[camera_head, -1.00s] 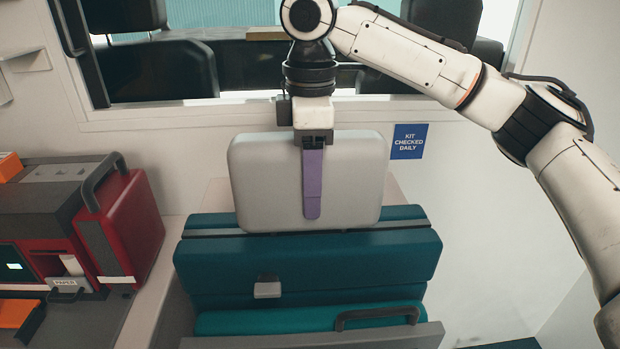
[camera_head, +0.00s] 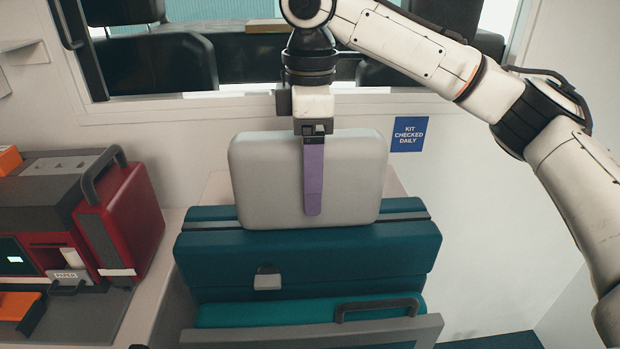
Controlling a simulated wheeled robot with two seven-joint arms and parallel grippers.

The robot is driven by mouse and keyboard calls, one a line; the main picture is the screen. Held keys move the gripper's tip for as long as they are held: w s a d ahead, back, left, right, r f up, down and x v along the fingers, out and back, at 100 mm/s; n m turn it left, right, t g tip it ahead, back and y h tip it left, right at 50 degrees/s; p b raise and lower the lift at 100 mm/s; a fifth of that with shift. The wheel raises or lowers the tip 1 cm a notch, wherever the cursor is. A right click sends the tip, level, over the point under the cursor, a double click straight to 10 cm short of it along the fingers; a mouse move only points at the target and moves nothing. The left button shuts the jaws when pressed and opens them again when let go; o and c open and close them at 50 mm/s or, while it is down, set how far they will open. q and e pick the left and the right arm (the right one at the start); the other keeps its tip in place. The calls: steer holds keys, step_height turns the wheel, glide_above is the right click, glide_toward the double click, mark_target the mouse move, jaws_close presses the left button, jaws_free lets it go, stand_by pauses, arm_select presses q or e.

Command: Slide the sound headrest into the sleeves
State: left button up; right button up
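The headrest (camera_head: 262,180) is a light grey padded block, upright at the top of the teal seat back (camera_head: 310,262). Its lower edge meets or nearly meets the dark band along the seat top. Any posts and the sleeves are hidden behind or below it. My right gripper (camera_head: 314,135) points down at the headrest's top middle, with a purple finger (camera_head: 314,178) lying down its front face. The other finger is hidden behind the headrest, so its hold shows only from the front. My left gripper is out of view.
A red case (camera_head: 122,220) with a dark handle and a grey-topped unit (camera_head: 40,205) stand on the left counter. A window with dark seats beyond lies behind. A blue sign (camera_head: 409,134) is on the wall. The right side is open.

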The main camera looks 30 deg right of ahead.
step_height(320, 180, up, 8)
steer(key=shift+f+p, duration=0.25)
steer(key=shift+p, duration=0.65)
steer(key=shift+r, duration=0.85)
